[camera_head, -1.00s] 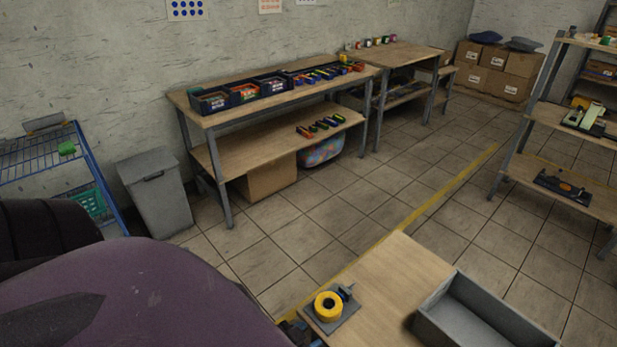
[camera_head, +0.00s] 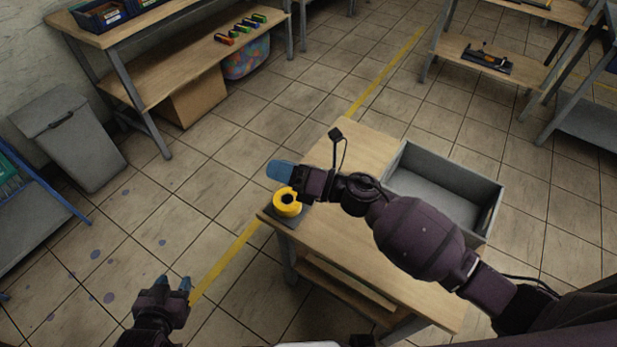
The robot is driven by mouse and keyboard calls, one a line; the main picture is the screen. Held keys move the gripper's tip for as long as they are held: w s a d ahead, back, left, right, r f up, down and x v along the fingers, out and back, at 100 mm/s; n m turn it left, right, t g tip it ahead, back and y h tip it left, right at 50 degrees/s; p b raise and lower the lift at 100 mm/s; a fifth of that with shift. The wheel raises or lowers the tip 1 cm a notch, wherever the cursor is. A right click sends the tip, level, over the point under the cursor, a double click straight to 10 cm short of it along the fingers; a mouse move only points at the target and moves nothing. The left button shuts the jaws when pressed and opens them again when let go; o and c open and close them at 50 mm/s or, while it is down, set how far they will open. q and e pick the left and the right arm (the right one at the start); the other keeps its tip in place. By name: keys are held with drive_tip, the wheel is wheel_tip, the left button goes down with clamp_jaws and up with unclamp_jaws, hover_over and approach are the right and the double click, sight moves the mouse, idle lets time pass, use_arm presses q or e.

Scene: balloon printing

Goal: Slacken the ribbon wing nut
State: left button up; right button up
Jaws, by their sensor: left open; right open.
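A yellow ribbon roll (camera_head: 287,208) sits on a dark base plate (camera_head: 293,221) at the left corner of the wooden table (camera_head: 360,245). I cannot make out the wing nut; my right gripper covers that spot. My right gripper (camera_head: 281,170) has blue fingertips. It reaches in from the right and lies over the far side of the roll in this view. It is open, and I cannot tell whether it touches anything. My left gripper (camera_head: 173,284) is open and empty at the lower left, over the floor and apart from the table.
A grey open tray (camera_head: 445,165) stands on the table, beyond my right arm. A grey bin (camera_head: 70,140) and a blue rack (camera_head: 45,190) are at the left. A workbench (camera_head: 150,85) with a lower shelf stands behind.

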drive_tip(key=w+a+f+n+g+h+b, duration=0.15)
drive_tip(key=f+n+g+h, duration=0.3)
drive_tip(key=n, duration=0.45)
drive_tip(key=w+f+n+g+h+b, duration=0.25)
drive_tip(key=f+n+g, duration=0.2)
drive_tip(key=n, duration=0.35)
drive_tip(key=w+d+f+n+t+h+b, duration=0.2)
drive_tip(key=w+d+f+n+t+h, duration=0.15)
drive_tip(key=w+d+n+h, duration=0.55)
drive_tip(key=shift+m, duration=0.5)
drive_tip(key=f, duration=0.2)
drive_tip(key=w+f+b, duration=0.1)
drive_tip(key=f, duration=0.2)
drive_tip(key=w+a+f+b, duration=0.1)
drive_tip(key=f, duration=0.2)
drive_tip(key=shift+w+f, duration=0.2)
drive_tip(key=shift+f, duration=0.35)
use_arm(q)
wheel_tip(320, 180, down, 8)
drive_tip(key=shift+w+d, duration=0.2)
drive_tip(key=shift+d, duration=0.1)
use_arm(e)
drive_tip(key=shift+w+f, duration=0.1)
drive_tip(key=shift+f, duration=0.05)
drive_tip(key=shift+c, duration=0.2)
